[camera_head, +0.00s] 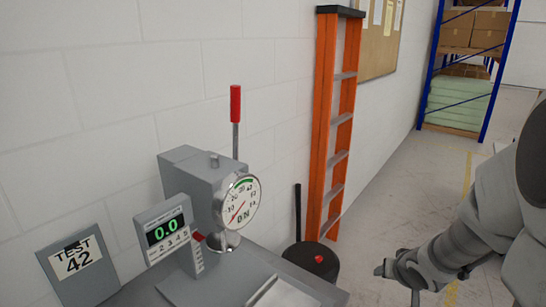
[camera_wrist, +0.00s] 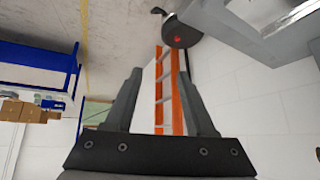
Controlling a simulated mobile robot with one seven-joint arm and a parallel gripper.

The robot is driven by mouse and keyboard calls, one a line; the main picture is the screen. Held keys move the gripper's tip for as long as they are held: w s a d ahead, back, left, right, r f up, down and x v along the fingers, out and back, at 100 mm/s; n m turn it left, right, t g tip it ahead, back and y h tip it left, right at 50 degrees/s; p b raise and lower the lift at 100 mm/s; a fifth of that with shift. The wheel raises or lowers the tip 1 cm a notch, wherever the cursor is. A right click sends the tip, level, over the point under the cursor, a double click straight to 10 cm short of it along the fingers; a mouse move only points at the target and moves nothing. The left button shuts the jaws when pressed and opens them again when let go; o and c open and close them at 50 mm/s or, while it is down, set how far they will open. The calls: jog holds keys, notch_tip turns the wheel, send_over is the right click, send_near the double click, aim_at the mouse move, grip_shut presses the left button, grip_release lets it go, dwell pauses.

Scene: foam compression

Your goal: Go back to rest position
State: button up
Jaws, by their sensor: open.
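My gripper (camera_wrist: 160,105) is open and empty in the wrist view, its two dark fingers apart. In the head view, my gripper (camera_head: 400,280) shows at the lower right, in the air to the right of the test bench and apart from it. The foam tester (camera_head: 190,172) stands on the bench against the white wall. It has a round dial gauge (camera_head: 240,203), a lever with a red handle (camera_head: 235,104) pointing up, and a display (camera_head: 164,231) reading 0.0. A sign (camera_head: 78,262) reading TEST 42 is at its left.
A dark round container (camera_head: 312,268) with a red spot on it stands right of the bench. An orange ladder (camera_head: 325,120) leans on the wall behind. A blue shelf rack (camera_head: 430,65) with boxes is farther back. The floor (camera_head: 400,200) between is clear.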

jog(key=s+a+r+g+h, duration=0.1)
jog(key=s+a+r+h, duration=0.15)
jog(key=s+r, duration=0.65)
jog(key=s+a+r+n+g+y+b, duration=0.1)
jog(key=s+a+r+n+y, duration=0.2)
jog(key=s+a, duration=0.7)
notch_tip(320, 180, up, 2)
jog(key=shift+a+r+y, duration=0.25)
jog(key=shift+a+y, duration=0.1)
jog(key=shift+a, duration=0.1)
